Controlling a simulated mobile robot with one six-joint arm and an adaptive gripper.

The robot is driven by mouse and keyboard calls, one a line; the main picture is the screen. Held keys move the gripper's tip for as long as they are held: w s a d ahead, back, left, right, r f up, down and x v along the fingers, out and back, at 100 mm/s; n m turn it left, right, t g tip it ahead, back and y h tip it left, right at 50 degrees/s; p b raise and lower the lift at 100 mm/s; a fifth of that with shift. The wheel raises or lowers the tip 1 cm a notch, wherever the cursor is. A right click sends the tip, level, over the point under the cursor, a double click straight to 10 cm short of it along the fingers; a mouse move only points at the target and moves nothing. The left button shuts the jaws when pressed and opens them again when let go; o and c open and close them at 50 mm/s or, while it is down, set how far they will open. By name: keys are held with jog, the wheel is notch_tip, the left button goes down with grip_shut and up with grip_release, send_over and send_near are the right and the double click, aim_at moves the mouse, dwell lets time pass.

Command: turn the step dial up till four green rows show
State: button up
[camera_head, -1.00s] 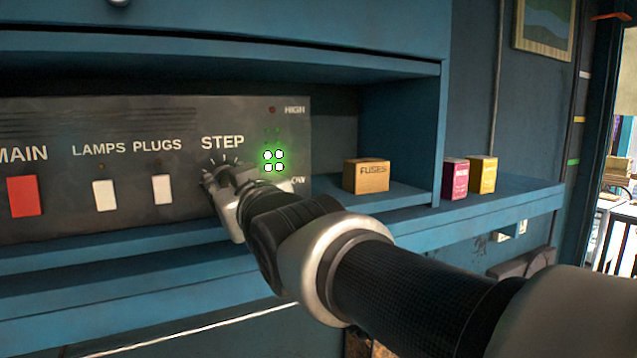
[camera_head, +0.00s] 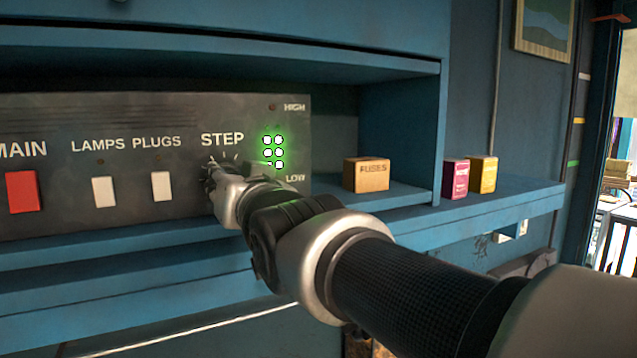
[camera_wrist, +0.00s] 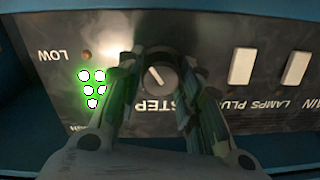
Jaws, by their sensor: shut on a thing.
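The step dial (camera_wrist: 158,78) sits between the two fingers of my gripper (camera_wrist: 157,72) in the wrist view, with a pale pointer line on its face. My gripper (camera_head: 212,180) is shut on the dial below the STEP label in the head view and hides most of it there. To the right of the dial, green lights (camera_head: 267,152) show in three lit rows, the lowest partly behind my gripper. The wrist view shows these green lights (camera_wrist: 88,90) in three rows too, with one light of the third row not visible beside the finger.
The dark panel (camera_head: 60,120) also carries a red MAIN switch (camera_head: 22,191) and white LAMPS (camera_head: 103,191) and PLUGS (camera_head: 161,186) switches left of the dial. A FUSES box (camera_head: 366,175) stands on the shelf to the right, with purple (camera_head: 455,179) and yellow (camera_head: 482,175) boxes beyond.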

jog(key=shift+m, duration=0.4)
jog(key=o, duration=1.1)
jog(key=shift+c, duration=0.2)
jog(key=v, duration=1.2)
